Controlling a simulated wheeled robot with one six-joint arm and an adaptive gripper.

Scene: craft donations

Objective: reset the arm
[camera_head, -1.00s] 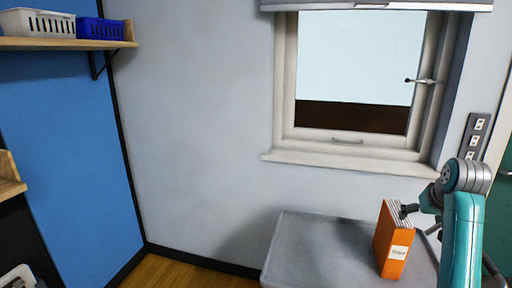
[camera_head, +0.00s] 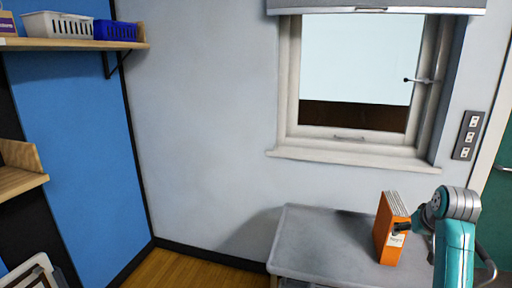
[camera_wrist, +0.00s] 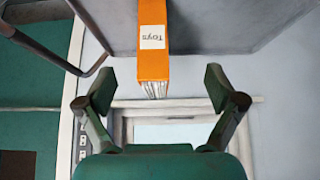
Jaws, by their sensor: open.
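My gripper (camera_wrist: 150,88) is open and empty in the wrist view, its two fingers spread apart. An orange binder (camera_wrist: 154,55) with a white label reading "Toys" shows beyond the fingertips, upside down in this view and centred between them. In the head view the orange binder (camera_head: 389,232) stands upright on the grey table, and my gripper (camera_head: 402,227) is at its right side, partly in front of it. I cannot tell from the head view whether a fingertip touches it.
The grey table (camera_head: 320,245) is bare left of the binder. A window (camera_head: 355,75) with a sill is above it. A shelf (camera_head: 75,44) at upper left holds a white basket (camera_head: 45,25) and a blue basket (camera_head: 115,30). A wooden floor strip (camera_head: 195,270) is clear.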

